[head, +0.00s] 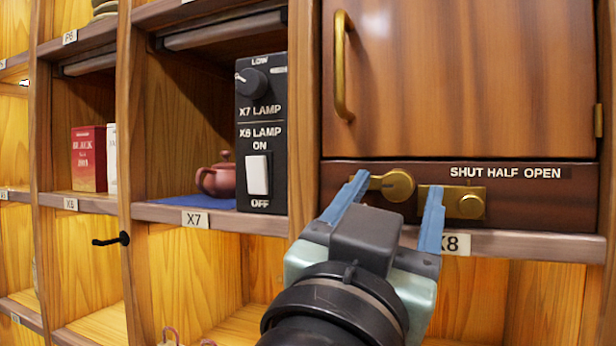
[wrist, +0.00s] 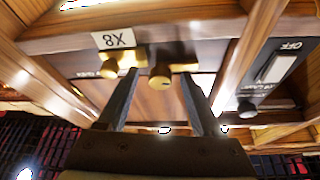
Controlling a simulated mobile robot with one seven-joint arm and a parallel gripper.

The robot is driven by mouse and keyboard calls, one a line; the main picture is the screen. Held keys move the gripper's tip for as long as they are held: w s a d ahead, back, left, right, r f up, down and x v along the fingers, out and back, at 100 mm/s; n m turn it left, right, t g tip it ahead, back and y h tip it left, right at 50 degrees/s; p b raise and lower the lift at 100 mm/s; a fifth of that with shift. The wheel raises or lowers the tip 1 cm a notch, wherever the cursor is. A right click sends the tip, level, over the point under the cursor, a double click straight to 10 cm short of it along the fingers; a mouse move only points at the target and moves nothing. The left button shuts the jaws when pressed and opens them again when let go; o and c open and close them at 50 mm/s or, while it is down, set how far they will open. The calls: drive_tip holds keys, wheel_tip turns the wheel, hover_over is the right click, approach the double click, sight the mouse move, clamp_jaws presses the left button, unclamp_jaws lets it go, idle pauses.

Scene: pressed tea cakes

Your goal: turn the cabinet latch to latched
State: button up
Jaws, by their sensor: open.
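The cabinet latch (head: 398,186) is a round brass knob on the dark rail below the cabinet door (head: 460,80). Its short arm points left, away from the brass keeper plate (head: 478,204) on its right. The door looks shut. My gripper (head: 397,190) is open in front of the rail, with one blue finger on each side of the knob. In the wrist view, which is upside down, the latch knob (wrist: 160,76) shows between the tips of my gripper (wrist: 160,82), its arm to the right and the keeper plate (wrist: 118,62) to the left. Contact cannot be told.
A brass door handle (head: 342,65) sticks out above the latch. Left of it are a lamp switch panel (head: 262,135), a reddish teapot (head: 217,178) on a blue cloth, and a red box (head: 88,158). A black hook (head: 112,240) juts out at lower left.

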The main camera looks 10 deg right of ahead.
drive_tip(key=shift+w+d+r, duration=0.1)
drive_tip(key=shift+w+d, duration=0.05)
drive_tip(key=shift+w, duration=0.1)
drive_tip(key=shift+s, duration=0.15)
clamp_jaws()
